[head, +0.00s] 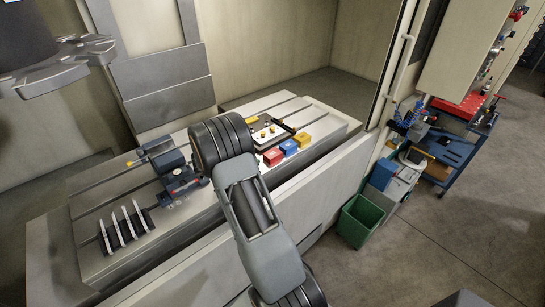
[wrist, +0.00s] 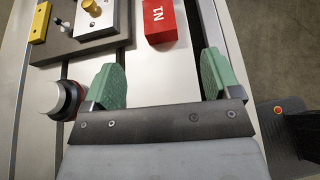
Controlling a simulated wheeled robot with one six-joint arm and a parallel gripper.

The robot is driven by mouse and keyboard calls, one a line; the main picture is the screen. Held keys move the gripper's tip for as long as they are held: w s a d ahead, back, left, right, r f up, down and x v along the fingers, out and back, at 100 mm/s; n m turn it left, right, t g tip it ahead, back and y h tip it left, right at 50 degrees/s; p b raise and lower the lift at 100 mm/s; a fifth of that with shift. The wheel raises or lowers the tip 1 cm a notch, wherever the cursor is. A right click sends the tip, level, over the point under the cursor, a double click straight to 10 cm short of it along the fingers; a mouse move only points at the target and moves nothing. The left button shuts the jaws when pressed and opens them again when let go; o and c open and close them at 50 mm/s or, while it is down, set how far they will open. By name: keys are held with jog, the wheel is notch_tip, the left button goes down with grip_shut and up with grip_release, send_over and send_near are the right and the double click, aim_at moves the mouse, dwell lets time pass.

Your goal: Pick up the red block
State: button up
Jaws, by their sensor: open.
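The red block (wrist: 160,20) lies on the pale machine table in the wrist view, at the top and slightly right of centre, with white lettering on it. It also shows in the head view (head: 273,156), beside my arm and at the near end of a row of blocks. My gripper (wrist: 160,78) is open in the wrist view, its two green fingers wide apart and nothing between them. The red block lies beyond the fingertips, roughly in line with the gap and apart from them. In the head view my arm hides the gripper.
A blue block (head: 289,147) and a yellow block (head: 304,140) stand by the red one. A plate with a yellow knob (wrist: 92,7) is at the upper left. A white-topped round part (wrist: 57,97) is close to the left finger. A blue vise (head: 177,178) stands left of my arm.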

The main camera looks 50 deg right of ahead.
jog(key=p, duration=0.2)
send_near(273, 153)
jog(key=x, duration=0.5)
jog(key=shift+w+d+f, duration=0.1)
jog(key=shift+f, duration=0.05)
jog(key=p+x, duration=0.2)
jog(key=x, duration=0.2)
jog(key=shift+r, duration=0.2)
jog(key=shift+d+f, duration=0.3)
jog(key=shift+d, duration=0.3)
jog(key=c, duration=1.2)
